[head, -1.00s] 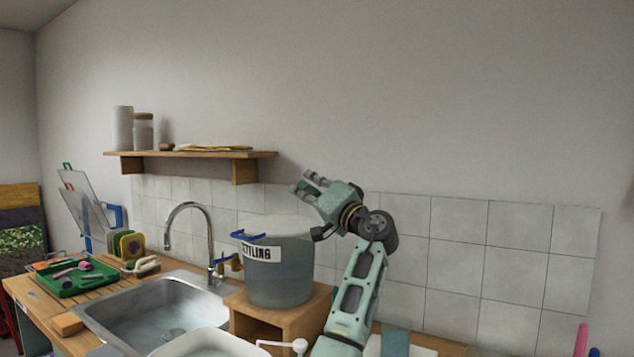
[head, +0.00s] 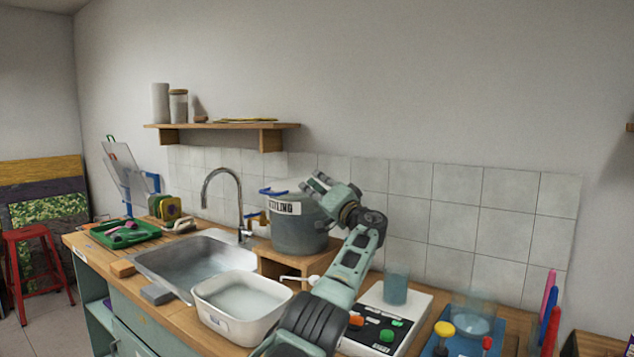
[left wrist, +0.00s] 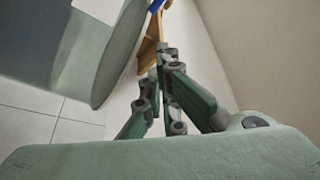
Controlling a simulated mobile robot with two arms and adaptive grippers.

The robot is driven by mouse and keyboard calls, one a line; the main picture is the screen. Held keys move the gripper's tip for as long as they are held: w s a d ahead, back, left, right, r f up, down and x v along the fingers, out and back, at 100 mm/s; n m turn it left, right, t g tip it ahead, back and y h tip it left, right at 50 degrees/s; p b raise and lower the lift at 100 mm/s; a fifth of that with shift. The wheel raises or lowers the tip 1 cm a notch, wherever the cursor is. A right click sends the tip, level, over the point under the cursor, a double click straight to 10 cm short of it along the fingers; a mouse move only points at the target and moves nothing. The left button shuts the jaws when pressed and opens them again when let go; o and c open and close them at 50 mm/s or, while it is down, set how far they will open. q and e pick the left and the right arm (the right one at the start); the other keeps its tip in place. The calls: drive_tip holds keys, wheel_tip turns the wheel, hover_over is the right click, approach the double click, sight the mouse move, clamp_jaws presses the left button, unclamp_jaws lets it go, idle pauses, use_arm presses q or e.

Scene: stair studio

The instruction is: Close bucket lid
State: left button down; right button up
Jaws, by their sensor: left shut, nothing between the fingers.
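The grey bucket (head: 298,232) labelled SETTLING stands on a wooden stand (head: 283,262) beside the sink in the head view. My left gripper (head: 314,183) is at the bucket's upper right, fingers together and empty, pointing up and left. In the left wrist view the gripper (left wrist: 163,75) is beside the bucket wall (left wrist: 95,45), apart from it as far as I can tell. My right gripper is not in view.
A sink (head: 190,262) with a tap (head: 238,205) lies left of the bucket. A white basin (head: 215,318) is in front. A control box (head: 415,318) and a blue tray (head: 450,325) stand to the right. A wooden shelf (head: 220,126) hangs above.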

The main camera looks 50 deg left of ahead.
use_arm(q)
drive_tip(key=shift+a+f, duration=0.1)
drive_tip(key=shift+f, duration=0.1)
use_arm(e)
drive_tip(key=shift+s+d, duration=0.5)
use_arm(q)
drive_tip(key=v, duration=1.2)
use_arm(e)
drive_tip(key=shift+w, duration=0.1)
use_arm(q)
drive_tip(key=shift+r, duration=0.1)
